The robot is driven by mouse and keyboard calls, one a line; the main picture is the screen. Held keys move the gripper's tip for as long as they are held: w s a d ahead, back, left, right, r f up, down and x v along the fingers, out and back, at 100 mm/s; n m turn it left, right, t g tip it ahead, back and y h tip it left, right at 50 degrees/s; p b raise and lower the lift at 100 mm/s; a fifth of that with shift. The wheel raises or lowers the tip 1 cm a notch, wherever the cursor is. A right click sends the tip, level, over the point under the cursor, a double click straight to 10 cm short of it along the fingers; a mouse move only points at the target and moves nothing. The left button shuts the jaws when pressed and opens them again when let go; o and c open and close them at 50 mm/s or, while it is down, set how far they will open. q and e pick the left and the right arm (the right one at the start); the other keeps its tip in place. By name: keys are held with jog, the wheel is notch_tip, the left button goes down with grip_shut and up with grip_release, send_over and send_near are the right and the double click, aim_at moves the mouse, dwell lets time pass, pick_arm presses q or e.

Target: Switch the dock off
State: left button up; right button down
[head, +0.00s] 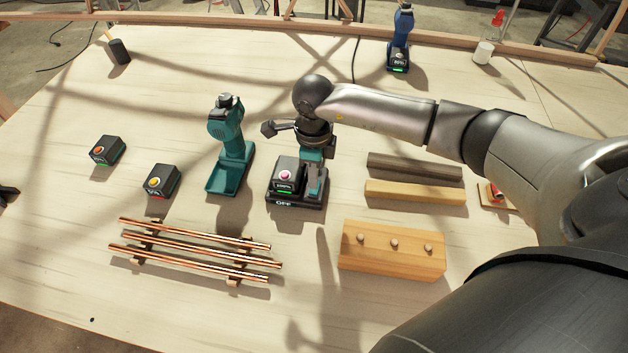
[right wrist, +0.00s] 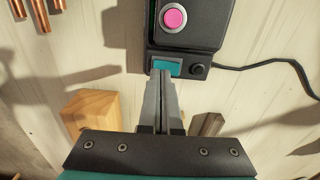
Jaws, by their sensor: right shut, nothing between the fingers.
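The black dock (head: 297,203) stands mid-table with a battery pack (head: 287,175) on it. The pack has a pink round button and a small green-lit display. White letters on the dock's front appear to read OFF. In the right wrist view the dock (right wrist: 160,50) has a teal switch-like patch (right wrist: 167,66) and a black knob (right wrist: 198,71) beside it. My right gripper (head: 313,192) points down at the dock, shut and empty. Its fingertips (right wrist: 165,76) overlap the teal patch's edge; I cannot tell whether they touch. My left gripper is not recognisable.
Copper rods (head: 195,250) lie in front. Wooden bars (head: 415,192) and a pegged block (head: 392,250) lie right. A blue tool (head: 400,40) stands behind.

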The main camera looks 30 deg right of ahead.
aim_at(314, 191)
notch_tip(314, 191, up, 5)
jog(key=p, duration=0.3)
jog(key=shift+s, duration=0.1)
dwell(0.6)
